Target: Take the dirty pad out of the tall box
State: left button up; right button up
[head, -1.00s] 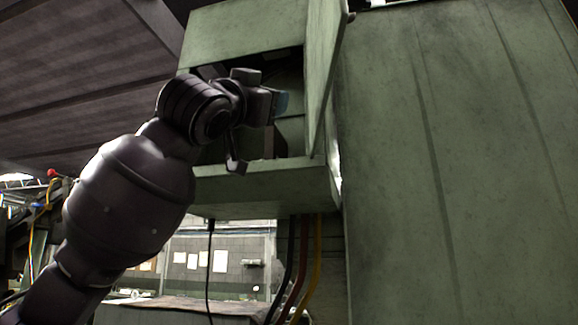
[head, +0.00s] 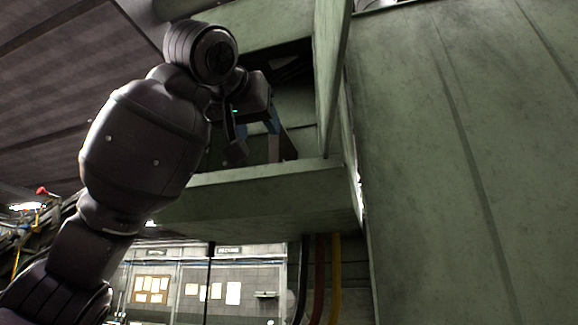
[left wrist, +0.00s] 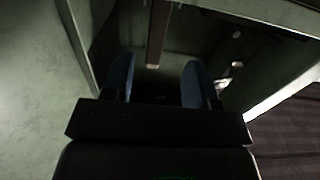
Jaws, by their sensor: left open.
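The green box (head: 262,198) hangs high in the head view, with its door (head: 329,75) swung open at the right of the opening. My left gripper (head: 277,135) is at the opening, its fingers apart. In the left wrist view my left gripper (left wrist: 158,80) points into the dark inside, its two blue fingers spread with nothing between them. A narrow brown strip (left wrist: 157,35) stands inside beyond the fingers; I cannot tell whether it is the dirty pad. The pad is otherwise not clear to see. My right gripper is not in view.
A large green panel (head: 455,160) fills the right side. Black, red and yellow cables (head: 319,275) hang below the box. A wall with pinned papers (head: 205,292) stands far behind. The box's walls and open door stand close around my left gripper.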

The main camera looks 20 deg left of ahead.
aim_at(274, 145)
pick_arm(q)
jog(key=w+p, duration=0.1)
jog(key=w, duration=0.3)
jog(key=shift+r, duration=0.1)
jog(key=shift+w+d, duration=0.1)
jog(key=shift+w, duration=0.55)
jog(key=w+p, duration=0.1)
jog(key=w, duration=0.1)
jog(key=w+p, duration=0.1)
jog(key=w, duration=0.1)
jog(key=shift+w+d+r, duration=0.15)
jog(key=shift+d, duration=0.05)
jog(key=shift+w, duration=0.4)
jog(key=shift+c, duration=0.7)
jog(key=c, duration=0.5)
grip_shut()
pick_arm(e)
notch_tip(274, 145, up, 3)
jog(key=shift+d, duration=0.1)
